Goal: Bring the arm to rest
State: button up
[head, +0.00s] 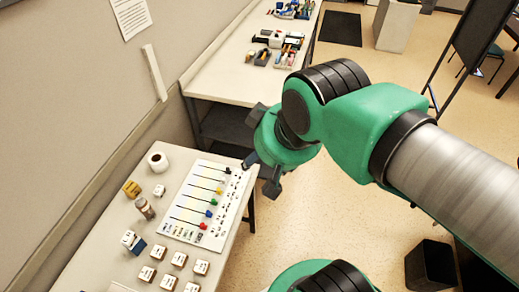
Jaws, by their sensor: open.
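My gripper (261,174) is open and shows no object between its fingers. My green and grey arm reaches in from the right of the head view, bent at the black joint. The gripper hangs by the right edge of the near table (112,238), close to the far corner of a white board (183,236) with coloured pegs. I cannot tell its height above the table edge.
On the near table are a white roll (158,160), a yellow block (132,189), a small jar (145,208), a blue-and-white item (132,242) and several white blocks. A farther table (222,75) holds tools. A black bin (430,266) stands on open floor.

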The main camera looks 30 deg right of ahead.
jog(key=shift+f, duration=0.15)
notch_tip(320, 180, down, 8)
jog(key=b, duration=0.8)
jog(key=shift+f+b, duration=0.2)
jog(key=shift+b, duration=0.15)
